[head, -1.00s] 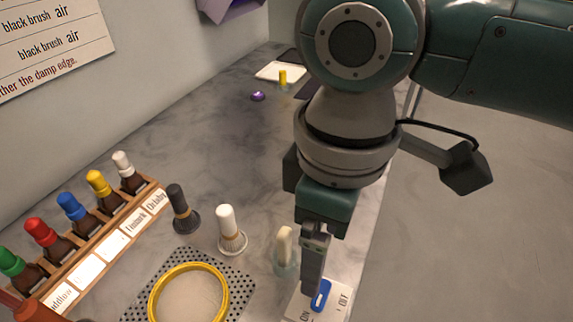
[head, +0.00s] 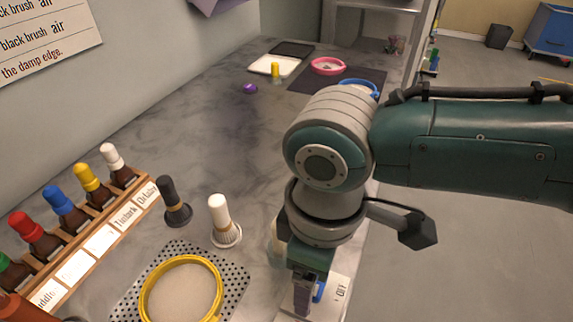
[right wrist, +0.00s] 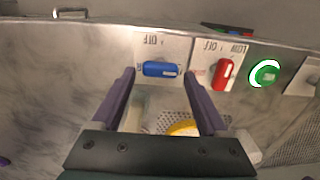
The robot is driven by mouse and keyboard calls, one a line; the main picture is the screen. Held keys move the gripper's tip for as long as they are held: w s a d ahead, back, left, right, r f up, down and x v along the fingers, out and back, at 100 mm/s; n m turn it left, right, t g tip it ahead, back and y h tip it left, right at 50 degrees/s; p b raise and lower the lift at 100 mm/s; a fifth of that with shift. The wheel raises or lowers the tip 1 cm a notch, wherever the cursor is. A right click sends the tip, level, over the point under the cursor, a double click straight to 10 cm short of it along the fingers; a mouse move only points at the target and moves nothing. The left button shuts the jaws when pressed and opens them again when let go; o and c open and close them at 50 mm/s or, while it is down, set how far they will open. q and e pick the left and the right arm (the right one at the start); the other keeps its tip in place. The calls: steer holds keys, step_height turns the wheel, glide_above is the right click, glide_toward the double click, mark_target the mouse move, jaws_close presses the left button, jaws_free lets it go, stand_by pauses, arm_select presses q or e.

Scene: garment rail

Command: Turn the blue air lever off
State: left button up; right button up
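The blue air lever (right wrist: 161,69) lies crosswise on a pale plate (right wrist: 178,47) in the right wrist view, with OFF lettering inverted beside it. In the head view a sliver of the blue lever (head: 319,291) shows beside my right gripper (head: 302,303), and OFF is readable on the plate to its right. My right gripper is open: its two fingers (right wrist: 159,75) stand apart either side of the lever in the wrist view. I cannot tell whether either finger touches it. In the head view the gripper hides most of the lever. My left gripper is not in view.
A red lever (right wrist: 223,74) and a green knob (right wrist: 265,73) sit beside the blue one. A yellow hoop (head: 181,291) on a perforated mat, a white brush (head: 222,220), a dark brush (head: 174,202) and a bottle rack (head: 97,238) stand left of my arm.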

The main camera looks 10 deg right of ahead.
jaws_close()
stand_by(0.4)
steer(key=shift+n, duration=0.3)
steer(key=n+p, duration=0.1)
steer(key=n, duration=0.2)
steer(key=shift+s+a+r, duration=0.1)
steer(key=shift+s, duration=0.05)
steer(key=n, duration=0.5)
steer(key=shift+s+p, duration=0.15)
steer(key=shift+p, duration=0.15)
steer(key=n, duration=0.4)
steer(key=shift+s+n, duration=0.15)
steer(key=shift+n, duration=0.15)
steer(key=n, duration=0.4)
steer(key=shift+s+n, duration=0.1)
steer(key=shift+n, duration=0.2)
